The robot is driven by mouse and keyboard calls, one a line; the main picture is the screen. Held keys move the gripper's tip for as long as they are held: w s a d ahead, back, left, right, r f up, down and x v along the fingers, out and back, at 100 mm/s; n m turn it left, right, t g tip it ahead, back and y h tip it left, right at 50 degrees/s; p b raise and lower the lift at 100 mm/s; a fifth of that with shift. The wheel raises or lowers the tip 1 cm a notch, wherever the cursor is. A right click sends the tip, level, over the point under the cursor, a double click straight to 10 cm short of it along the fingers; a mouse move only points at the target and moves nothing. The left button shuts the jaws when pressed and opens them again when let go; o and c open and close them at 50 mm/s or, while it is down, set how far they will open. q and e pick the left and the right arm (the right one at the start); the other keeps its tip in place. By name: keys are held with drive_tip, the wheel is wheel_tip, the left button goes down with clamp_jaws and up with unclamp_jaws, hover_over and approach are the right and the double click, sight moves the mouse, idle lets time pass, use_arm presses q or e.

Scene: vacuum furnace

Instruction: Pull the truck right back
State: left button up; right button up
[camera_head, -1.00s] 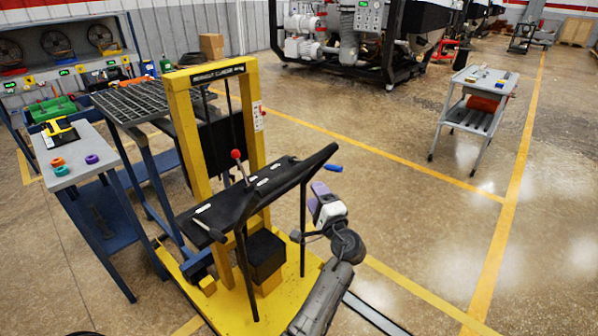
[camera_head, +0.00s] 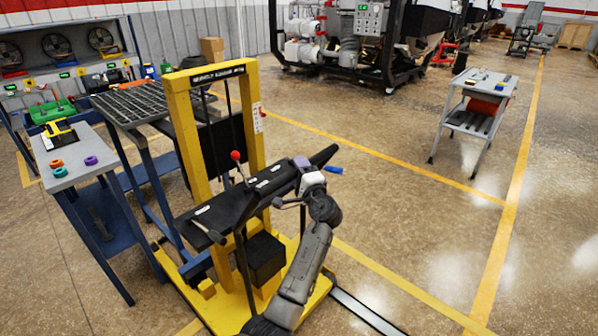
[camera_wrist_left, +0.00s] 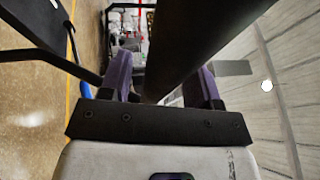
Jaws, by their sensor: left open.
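The truck is a yellow lift frame (camera_head: 184,130) on a yellow base, with a black push-bar assembly (camera_head: 243,205) facing me in the head view. A lever with a red knob (camera_head: 236,156) rises beside it. My left gripper (camera_head: 302,164), with purple fingers, is at the right part of the push bar. In the left wrist view the open fingers (camera_wrist_left: 164,78) stand on either side of a thick black bar (camera_wrist_left: 195,38). Whether they touch it I cannot tell. My arm hides part of the bar's right side and the base. My right gripper is not in view.
A slatted grey rack table (camera_head: 150,100) adjoins the truck's far left. A grey table with coloured rings (camera_head: 80,168) stands at left. A grey cart (camera_head: 472,125) stands far right. The floor right of the truck is clear, with yellow lines.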

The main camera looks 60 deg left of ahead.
use_arm(q)
drive_tip(key=shift+c, duration=0.2)
clamp_jaws()
idle(0.3)
